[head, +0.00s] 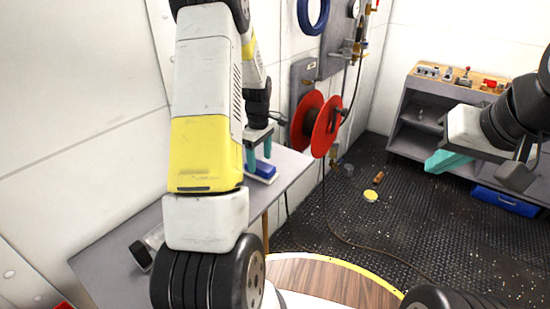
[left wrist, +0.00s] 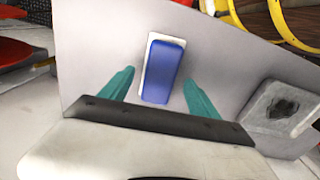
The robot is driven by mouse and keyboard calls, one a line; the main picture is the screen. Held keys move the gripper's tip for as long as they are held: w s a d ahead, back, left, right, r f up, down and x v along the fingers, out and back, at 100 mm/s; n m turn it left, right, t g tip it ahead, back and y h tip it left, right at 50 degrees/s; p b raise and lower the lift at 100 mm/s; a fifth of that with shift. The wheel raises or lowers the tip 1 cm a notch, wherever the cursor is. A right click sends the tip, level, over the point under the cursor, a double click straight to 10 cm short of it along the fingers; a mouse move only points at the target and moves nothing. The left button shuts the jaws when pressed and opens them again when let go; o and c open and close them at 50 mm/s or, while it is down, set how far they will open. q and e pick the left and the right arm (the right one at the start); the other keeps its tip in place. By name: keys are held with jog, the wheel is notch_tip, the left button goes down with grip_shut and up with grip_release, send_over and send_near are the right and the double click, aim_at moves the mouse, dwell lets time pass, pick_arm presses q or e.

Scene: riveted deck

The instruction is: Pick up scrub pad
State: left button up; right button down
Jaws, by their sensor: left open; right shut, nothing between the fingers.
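The scrub pad (head: 263,170) is a blue block with a white layer under it, lying on a grey table (head: 291,163) along the left wall. In the left wrist view the scrub pad (left wrist: 165,73) lies between and just beyond the two teal fingers. My left gripper (head: 258,157) is open above the pad, its fingers on either side in the picture; it also shows in the left wrist view (left wrist: 155,90). I cannot tell whether they touch it. My right gripper (head: 440,163) is shut and empty, in the air at the right, far from the table.
A red cable reel (head: 318,124) is beside the table's far end. A grey block with a dark recess (left wrist: 283,108) lies on the table. A control bench (head: 440,100) stands at the back, with a blue case (head: 505,201) on the floor. A yellow-rimmed can (head: 370,195) is on the dark floor.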

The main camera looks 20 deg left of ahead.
aim_at(260, 165)
pick_arm(q)
jog(key=shift+f, duration=1.6)
jog(key=c, duration=1.5)
jog(key=shift+r, duration=0.1)
jog(key=shift+r, duration=0.55)
notch_tip(260, 165, up, 2)
jog(key=shift+r, duration=0.1)
jog(key=shift+s+d+r, duration=0.2)
jog(key=shift+s+d, duration=0.2)
jog(key=shift+s, duration=0.2)
jog(key=s+d, duration=0.2)
jog(key=s, duration=0.2)
jog(key=s+d, duration=0.3)
jog(key=s, duration=0.1)
jog(key=s+d+r, duration=0.1)
jog(key=s+d, duration=0.2)
jog(key=s, duration=0.1)
jog(key=shift+d+r, duration=0.1)
jog(key=shift+d, duration=0.1)
